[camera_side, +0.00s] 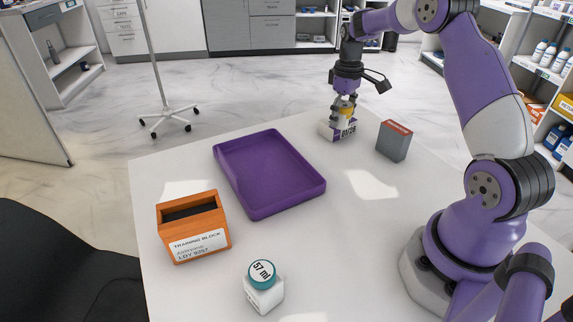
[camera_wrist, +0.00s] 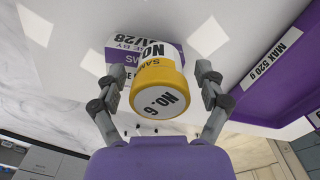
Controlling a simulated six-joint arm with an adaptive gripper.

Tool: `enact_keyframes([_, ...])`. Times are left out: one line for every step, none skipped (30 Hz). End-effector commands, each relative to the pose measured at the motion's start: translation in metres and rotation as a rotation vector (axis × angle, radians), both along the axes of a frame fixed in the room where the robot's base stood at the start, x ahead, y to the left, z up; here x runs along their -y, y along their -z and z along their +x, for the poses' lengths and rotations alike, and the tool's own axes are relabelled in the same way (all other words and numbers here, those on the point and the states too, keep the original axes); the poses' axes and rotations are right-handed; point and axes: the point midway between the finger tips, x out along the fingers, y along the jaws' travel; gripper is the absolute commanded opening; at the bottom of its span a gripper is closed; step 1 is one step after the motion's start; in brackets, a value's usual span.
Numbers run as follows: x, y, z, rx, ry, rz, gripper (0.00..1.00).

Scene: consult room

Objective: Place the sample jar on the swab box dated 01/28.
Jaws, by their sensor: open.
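The sample jar, white with a yellow lid marked NO. 6 (camera_wrist: 158,88), stands between the fingers of my gripper (camera_wrist: 157,80). The fingers are open, one on each side, with gaps to the jar. In the side view the jar (camera_side: 347,113) appears to sit on top of the white and purple swab box (camera_side: 327,131), at the table's far edge. Its label, partly hidden by the jar in the wrist view (camera_wrist: 117,60), shows a date ending in /28. My gripper (camera_side: 345,100) is around the jar's upper part from above. The exact contact under the jar is hidden.
A grey box with a red top (camera_side: 393,142) stands just right of the swab box. A purple tray (camera_side: 305,196) lies mid-table. An orange training block (camera_side: 194,228) and a white jar with a teal lid (camera_side: 263,291) stand nearer. The table's right middle is clear.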

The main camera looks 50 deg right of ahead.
Motion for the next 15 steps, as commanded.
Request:
enact_keyframes([0.0, -0.003, 0.0, 0.001, 0.0, -0.001, 0.83])
enact_keyframes([0.0, -0.005, 0.0, 0.002, 0.0, -0.001, 0.83])
enact_keyframes([0.0, -0.009, 0.001, 0.003, 0.0, -0.002, 0.83])
enact_keyframes([0.0, -0.014, 0.001, 0.003, 0.0, -0.002, 0.83])
enact_keyframes([0.001, -0.019, 0.001, 0.004, 0.0, -0.003, 0.83])
enact_keyframes([0.001, -0.027, 0.001, 0.005, 0.0, -0.003, 0.83])
enact_keyframes([0.001, -0.034, 0.001, 0.006, 0.0, -0.004, 0.83])
enact_keyframes([0.001, -0.041, 0.001, 0.006, 0.0, -0.004, 0.83])
enact_keyframes([0.001, -0.051, 0.001, 0.006, 0.0, -0.004, 0.83])
enact_keyframes([0.0, -0.058, 0.001, 0.006, 0.0, -0.004, 0.83])
enact_keyframes([0.001, -0.065, 0.001, 0.005, 0.0, -0.004, 0.83])
enact_keyframes([0.0, -0.075, 0.001, 0.005, 0.0, -0.003, 0.83])
enact_keyframes([0.0, -0.081, 0.001, 0.006, 0.0, -0.004, 0.83])
enact_keyframes([0.0, -0.088, 0.001, 0.006, 0.0, -0.004, 0.83])
enact_keyframes([0.0, -0.095, 0.001, 0.005, 0.0, -0.004, 0.83])
